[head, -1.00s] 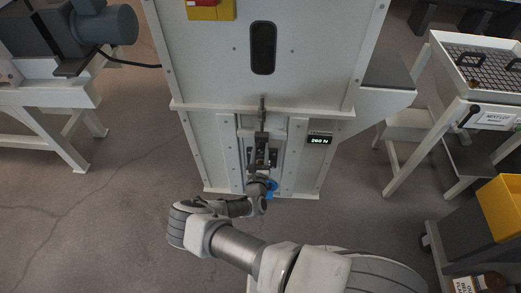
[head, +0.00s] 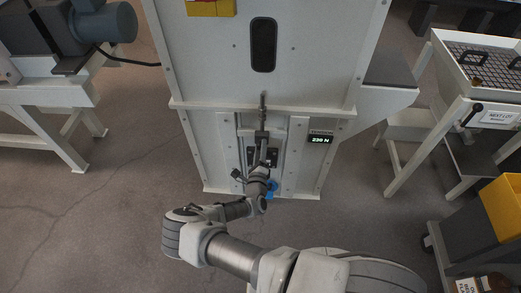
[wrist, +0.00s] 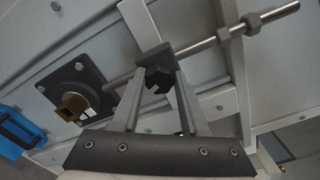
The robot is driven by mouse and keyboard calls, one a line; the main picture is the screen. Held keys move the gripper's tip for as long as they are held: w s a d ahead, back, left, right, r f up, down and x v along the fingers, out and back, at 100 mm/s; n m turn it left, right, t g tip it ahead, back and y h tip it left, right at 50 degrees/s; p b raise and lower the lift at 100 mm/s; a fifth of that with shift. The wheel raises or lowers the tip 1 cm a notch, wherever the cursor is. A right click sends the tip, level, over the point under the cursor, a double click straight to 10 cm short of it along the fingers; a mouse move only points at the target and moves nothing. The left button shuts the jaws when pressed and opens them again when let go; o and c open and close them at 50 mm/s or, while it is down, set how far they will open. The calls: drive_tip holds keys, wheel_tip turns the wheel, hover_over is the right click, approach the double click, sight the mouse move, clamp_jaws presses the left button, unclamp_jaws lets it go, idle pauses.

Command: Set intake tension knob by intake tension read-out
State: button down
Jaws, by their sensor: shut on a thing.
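The intake tension read-out (head: 320,139) is a small dark display on the right of the white cabinet's lower front, showing 230 N. My gripper (head: 262,135) is at the middle of that front, left of the read-out. In the wrist view, my gripper's (wrist: 157,76) two grey fingers come together at a dark piece beside a long metal rod (wrist: 205,44) with nuts on it. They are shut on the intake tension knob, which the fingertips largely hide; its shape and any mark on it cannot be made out.
A dark square flange (wrist: 75,88) with a brass-coloured centre and a blue part (wrist: 18,130) lie left of the fingers. The white cabinet (head: 215,70) stands close in front. A screened stand (head: 470,85) and a yellow bin (head: 503,205) are at right.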

drive_tip(key=n+b, duration=0.2)
drive_tip(key=n, duration=0.9)
drive_tip(key=shift+f+b, duration=0.1)
drive_tip(key=shift+b, duration=0.3)
drive_tip(key=shift+n, duration=0.4)
drive_tip(key=shift+c, duration=2.1)
unclamp_jaws()
